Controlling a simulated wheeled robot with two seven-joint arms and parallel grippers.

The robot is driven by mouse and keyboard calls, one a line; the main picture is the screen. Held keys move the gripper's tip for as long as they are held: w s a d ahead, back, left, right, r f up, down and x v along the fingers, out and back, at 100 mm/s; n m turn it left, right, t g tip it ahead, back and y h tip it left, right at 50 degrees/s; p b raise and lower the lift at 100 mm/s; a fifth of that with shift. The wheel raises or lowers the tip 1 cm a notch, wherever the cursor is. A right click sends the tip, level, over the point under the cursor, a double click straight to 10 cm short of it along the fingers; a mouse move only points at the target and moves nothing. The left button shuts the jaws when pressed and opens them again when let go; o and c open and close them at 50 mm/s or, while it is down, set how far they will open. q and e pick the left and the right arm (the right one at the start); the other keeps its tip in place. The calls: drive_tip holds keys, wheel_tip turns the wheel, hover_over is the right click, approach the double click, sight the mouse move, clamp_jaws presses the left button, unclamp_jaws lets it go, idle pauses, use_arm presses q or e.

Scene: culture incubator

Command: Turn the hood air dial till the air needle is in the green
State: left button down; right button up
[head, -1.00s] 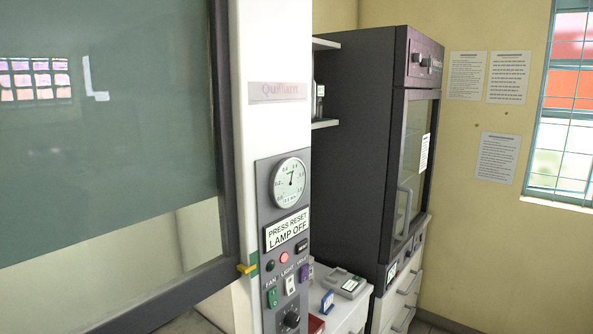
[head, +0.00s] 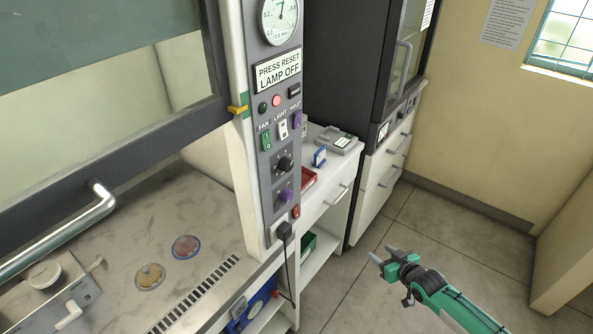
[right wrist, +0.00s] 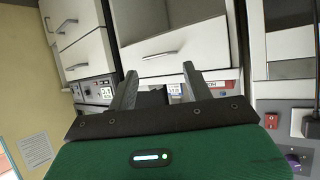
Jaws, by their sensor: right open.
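The round white gauge (head: 280,18) is at the top of the grey control panel, partly cut off by the picture's top edge. Its thin needle points roughly upward; I cannot tell whether it lies in a green band. A black dial (head: 285,164) sits lower on the panel, below the fan and light switches, with a purple knob (head: 284,196) under it. The purple knob also shows in the right wrist view (right wrist: 293,158). My right gripper (head: 381,254) is open and empty, right of the panel and apart from it. My left gripper is not in view.
The hood's worktop holds two round dishes (head: 186,247). A black plug (head: 284,231) with a hanging cord is below the panel. A white drawer bench (head: 340,195) stands right of the panel, a dark cabinet behind it. The floor (head: 440,222) around my gripper is clear.

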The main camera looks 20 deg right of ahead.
drive_tip(key=w+a+r+n+t+y, duration=0.1)
drive_tip(key=w+a+r, duration=0.1)
drive_tip(key=r, duration=0.5)
drive_tip(key=w+a+r+t+y, duration=0.1)
drive_tip(key=a+r+y, duration=0.1)
drive_tip(key=r, duration=0.5)
drive_tip(key=s+a+r+n+y+b, duration=0.15)
drive_tip(key=a+r, duration=0.25)
drive_tip(key=r, duration=0.4)
drive_tip(key=s+a+r+n+y, duration=0.25)
drive_tip(key=a+r, duration=0.25)
drive_tip(key=r, duration=0.3)
drive_tip(key=g+y+p, duration=0.1)
drive_tip(key=y+p, duration=0.2)
drive_tip(key=p, duration=0.2)
approach(290, 166)
drive_tip(key=shift+n, duration=0.3)
drive_tip(key=x, duration=0.7)
drive_tip(key=shift+r, duration=0.15)
drive_tip(key=shift+w+a, duration=0.45)
drive_tip(key=shift+w, duration=0.05)
drive_tip(key=c, duration=1)
